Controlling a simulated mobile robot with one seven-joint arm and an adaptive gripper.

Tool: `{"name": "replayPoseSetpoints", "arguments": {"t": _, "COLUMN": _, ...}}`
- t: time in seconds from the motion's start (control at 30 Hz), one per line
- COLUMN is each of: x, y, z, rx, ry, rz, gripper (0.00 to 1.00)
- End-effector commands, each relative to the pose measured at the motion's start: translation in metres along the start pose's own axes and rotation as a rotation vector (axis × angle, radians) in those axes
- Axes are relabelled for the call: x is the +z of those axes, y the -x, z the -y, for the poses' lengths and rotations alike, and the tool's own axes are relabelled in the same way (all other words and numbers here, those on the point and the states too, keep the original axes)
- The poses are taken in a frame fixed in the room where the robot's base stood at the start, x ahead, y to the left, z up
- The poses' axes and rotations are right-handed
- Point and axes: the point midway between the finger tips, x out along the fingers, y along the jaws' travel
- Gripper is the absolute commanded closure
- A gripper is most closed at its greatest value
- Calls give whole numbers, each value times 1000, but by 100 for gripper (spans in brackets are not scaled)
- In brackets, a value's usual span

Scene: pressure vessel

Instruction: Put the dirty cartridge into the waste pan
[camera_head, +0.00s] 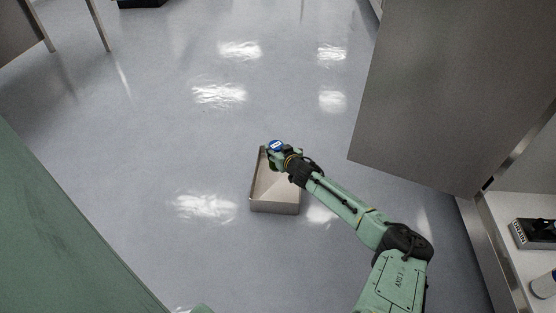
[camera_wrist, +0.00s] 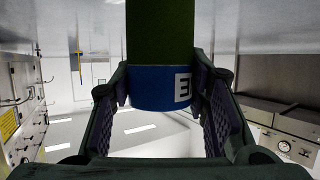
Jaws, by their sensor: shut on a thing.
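The dirty cartridge shows in the wrist view as a dark green cylinder (camera_wrist: 160,35) with a blue end band (camera_wrist: 160,87) bearing white lettering. My gripper (camera_wrist: 163,95) is shut on it, one finger on each side. In the head view the cartridge's blue end (camera_head: 276,145) shows at the end of my arm; most of its body is hidden. My gripper (camera_head: 280,156) is over the far part of the waste pan (camera_head: 274,208), an open, shallow metal box on the floor. The height of the cartridge above the pan is hard to tell.
A large grey metal panel (camera_head: 440,100) stands at the right. A white shelf (camera_head: 520,265) at the lower right holds a dark labelled box (camera_head: 533,233) and a white container (camera_head: 544,285). Table legs (camera_head: 98,25) stand at the far left. The shiny grey floor around the pan is clear.

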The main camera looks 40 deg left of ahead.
Motion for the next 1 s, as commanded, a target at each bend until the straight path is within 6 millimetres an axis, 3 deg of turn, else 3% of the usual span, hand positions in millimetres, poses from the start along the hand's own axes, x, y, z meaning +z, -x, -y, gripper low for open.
{"name": "replayPoseSetpoints", "arguments": {"t": 0.23, "x": 47, "y": -17, "z": -3, "rx": 0, "ry": -1, "rz": 1, "gripper": 90}}
{"name": "replayPoseSetpoints", "arguments": {"t": 0.53, "x": 71, "y": -27, "z": -3, "rx": 0, "ry": 0, "rz": 0, "gripper": 90}}
{"name": "replayPoseSetpoints", "arguments": {"t": 0.7, "x": 95, "y": -37, "z": -2, "rx": 1, "ry": 0, "rz": 1, "gripper": 90}}
{"name": "replayPoseSetpoints", "arguments": {"t": 1.0, "x": 96, "y": -38, "z": -3, "rx": 0, "ry": 0, "rz": -1, "gripper": 90}}
